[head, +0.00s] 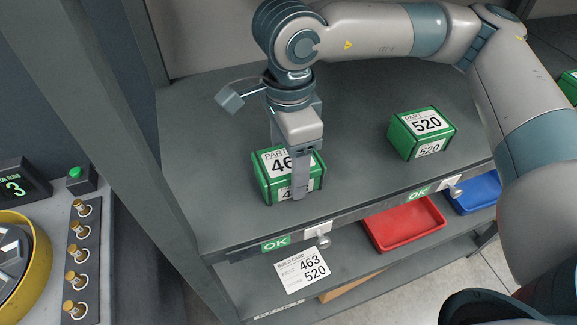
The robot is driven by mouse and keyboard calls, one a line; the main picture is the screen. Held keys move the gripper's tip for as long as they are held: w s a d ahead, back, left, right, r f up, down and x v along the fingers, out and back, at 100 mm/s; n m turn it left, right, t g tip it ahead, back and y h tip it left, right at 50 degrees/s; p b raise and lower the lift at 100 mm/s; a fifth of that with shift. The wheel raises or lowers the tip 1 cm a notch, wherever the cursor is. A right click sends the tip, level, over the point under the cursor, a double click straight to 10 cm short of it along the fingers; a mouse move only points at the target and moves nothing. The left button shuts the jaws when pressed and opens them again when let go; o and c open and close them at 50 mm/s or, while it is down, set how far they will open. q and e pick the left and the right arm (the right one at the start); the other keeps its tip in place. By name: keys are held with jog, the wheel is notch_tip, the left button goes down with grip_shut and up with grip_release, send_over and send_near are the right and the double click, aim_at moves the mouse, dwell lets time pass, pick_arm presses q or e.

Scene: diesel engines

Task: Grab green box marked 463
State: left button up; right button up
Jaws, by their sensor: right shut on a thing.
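A green box with a white label (263,178) sits on the upper grey shelf, left of centre. Its label starts with "46"; the last digit is hidden behind my gripper. My right gripper (301,185) reaches down from above and is shut on this box. The box appears to rest on the shelf; I cannot see any gap under it. A second green box marked 520 (422,134) sits apart on the same shelf, to the right. My left gripper is not in view.
A build card (302,268) reading 463 and 520 lies below the shelf edge (350,213). A red tray (405,223) and a blue tray (474,193) are on the lower shelf. A grey post (135,130) stands left. Shelf room is clear between the boxes.

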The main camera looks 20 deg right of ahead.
aim_at(322, 168)
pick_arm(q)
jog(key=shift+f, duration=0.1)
pick_arm(e)
jog(key=shift+r, duration=0.1)
